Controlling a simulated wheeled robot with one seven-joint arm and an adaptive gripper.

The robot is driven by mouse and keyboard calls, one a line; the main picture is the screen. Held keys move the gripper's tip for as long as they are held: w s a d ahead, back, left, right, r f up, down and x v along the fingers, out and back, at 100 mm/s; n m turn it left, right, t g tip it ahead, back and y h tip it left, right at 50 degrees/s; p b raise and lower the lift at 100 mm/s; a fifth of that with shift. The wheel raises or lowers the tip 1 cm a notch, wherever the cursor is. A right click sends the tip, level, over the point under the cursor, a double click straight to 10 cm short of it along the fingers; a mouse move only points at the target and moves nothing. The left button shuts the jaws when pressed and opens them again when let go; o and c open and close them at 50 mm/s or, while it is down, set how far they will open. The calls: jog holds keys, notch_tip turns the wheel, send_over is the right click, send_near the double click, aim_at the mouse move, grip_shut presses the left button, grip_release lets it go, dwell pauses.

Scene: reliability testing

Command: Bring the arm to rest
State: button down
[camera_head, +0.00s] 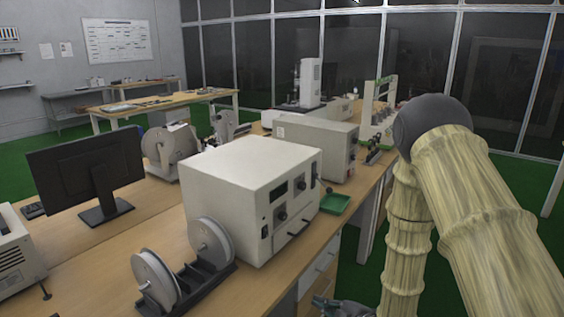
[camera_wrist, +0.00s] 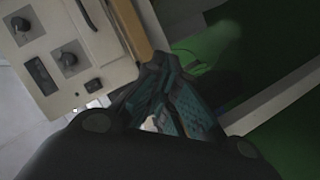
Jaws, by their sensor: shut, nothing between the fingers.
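My arm, covered in a pale yellowish sleeve, rises at the right of the head view and bends at a dark grey joint. My gripper (camera_head: 340,305) shows only in part at the bottom edge of the head view, low beside the front of the bench (camera_head: 262,293). In the wrist view my gripper (camera_wrist: 158,68) has its dark teal fingers together at the tips, with nothing held. Beyond it lie the bench's wooden edge and the green floor (camera_wrist: 225,55).
A large white instrument box (camera_head: 235,185) with knobs stands on the bench, near a green tray (camera_head: 335,203). A reel holder (camera_head: 205,280), a monitor (camera_head: 85,170) and a second box (camera_head: 325,140) are also there. Green floor is open at the right.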

jog(key=s+d+f+m+g+h+p, duration=0.1)
jog(key=s+d+f+m+g+h, duration=0.25)
jog(key=s+f+m, duration=0.55)
jog(key=s+d+f+m+g+h, duration=0.1)
jog(key=s+d+f+m+g, duration=0.1)
jog(key=s, duration=0.8)
jog(key=s+d+f+m+g+h+p, duration=0.1)
jog(key=s+d+f+m+g+h, duration=0.1)
jog(key=s, duration=0.8)
jog(key=s+d+f+m+g+h+p, duration=0.1)
jog(key=s+f+m+g, duration=0.3)
jog(key=s, duration=0.5)
jog(key=shift+s+d+f+m+h, duration=0.4)
jog(key=shift+d+f+m+h, duration=0.2)
jog(key=shift+f+m, duration=0.25)
jog(key=shift+w, duration=0.15)
